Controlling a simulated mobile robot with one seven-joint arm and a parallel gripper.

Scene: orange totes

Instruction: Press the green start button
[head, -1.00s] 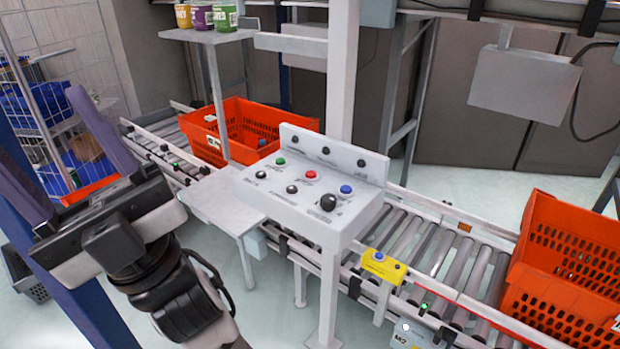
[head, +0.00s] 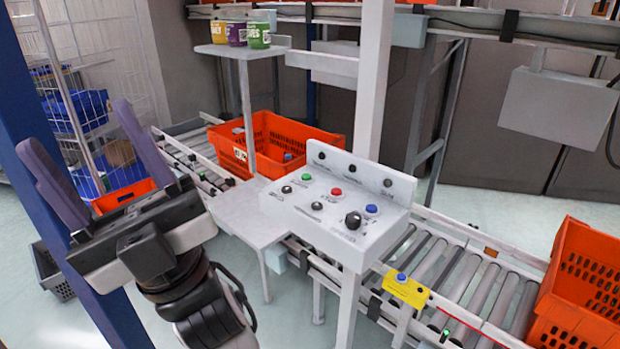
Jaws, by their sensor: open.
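The green start button (head: 306,177) sits at the upper left of the sloped top of a grey control panel (head: 285,212). A red button (head: 336,192) and a blue button (head: 371,209) are to its right. A black knob (head: 353,220) and small black-topped buttons sit in front of them. My gripper (head: 78,130) is at the left, with its two purple-grey fingers spread apart and pointing up. It is empty and well to the left of the panel, touching nothing there.
A small grey shelf (head: 240,212) juts out left of the panel, between it and my arm. An orange tote (head: 300,135) stands on the roller conveyor behind; another (head: 585,290) is at the right. A yellow box (head: 406,290) with a blue button is below the panel. A blue post (head: 60,180) stands at the left.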

